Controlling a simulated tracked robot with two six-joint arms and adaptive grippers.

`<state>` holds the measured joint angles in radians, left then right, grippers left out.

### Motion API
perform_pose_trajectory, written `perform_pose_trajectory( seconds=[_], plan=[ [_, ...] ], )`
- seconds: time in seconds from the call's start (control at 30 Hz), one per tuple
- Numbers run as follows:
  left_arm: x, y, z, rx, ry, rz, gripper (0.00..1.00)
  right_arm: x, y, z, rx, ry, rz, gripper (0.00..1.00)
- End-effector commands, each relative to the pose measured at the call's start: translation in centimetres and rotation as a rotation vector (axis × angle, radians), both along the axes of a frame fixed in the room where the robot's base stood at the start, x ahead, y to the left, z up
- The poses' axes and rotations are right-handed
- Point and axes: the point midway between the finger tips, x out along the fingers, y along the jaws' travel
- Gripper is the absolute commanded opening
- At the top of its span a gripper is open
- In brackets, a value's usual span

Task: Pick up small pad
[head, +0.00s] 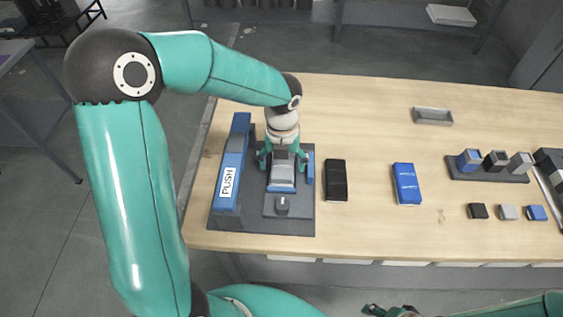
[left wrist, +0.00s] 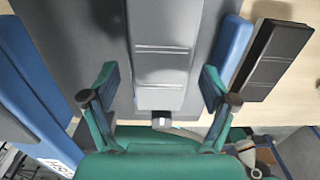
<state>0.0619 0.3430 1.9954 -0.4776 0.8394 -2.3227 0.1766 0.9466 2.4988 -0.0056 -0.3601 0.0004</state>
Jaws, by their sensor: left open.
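My left gripper (head: 283,160) is open and points down over the grey and blue fixture (head: 226,222). In the left wrist view its two fingers (left wrist: 158,75) stand apart, one on each side of a long grey block (left wrist: 165,65). I cannot tell whether they touch it. In the head view the grey block (head: 283,172) sits in the fixture with a blue front edge. Small black (head: 478,211), grey (head: 508,212) and blue (head: 537,213) pieces lie at the table's right. I cannot tell which piece is the small pad. My right gripper (head: 388,311) shows partly at the bottom edge.
A blue bar marked PUSH (head: 230,172) runs along the fixture's left side. A black block (head: 336,180) and a blue block (head: 406,184) lie to its right. A holder (head: 487,175) with several cubes and an empty grey tray (head: 432,116) stand further right.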

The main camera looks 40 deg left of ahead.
Motion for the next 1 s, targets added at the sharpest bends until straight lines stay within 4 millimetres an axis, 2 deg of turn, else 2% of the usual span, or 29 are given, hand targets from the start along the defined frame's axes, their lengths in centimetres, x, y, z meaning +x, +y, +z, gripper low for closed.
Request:
perform_pose_trajectory(
  seconds=[0.53, 0.9, 1.0],
  plan=[
    [-0.01, -0.03, -0.38, 0.0, 0.001, -0.001, 0.84, 0.0, 0.0, -0.09, 0.0, 0.0, 0.0, 0.56],
    [-0.01, -0.06, -0.42, 0.0, 0.002, -0.001, 0.22, 0.0, 0.0, -0.11, 0.0, 0.0, 0.0, 0.56],
    [-0.03, -0.07, -0.45, 0.0, 0.002, -0.002, 0.08, 0.0, 0.0, -0.12, 0.0, 0.0, 0.0, 0.56]
  ],
)
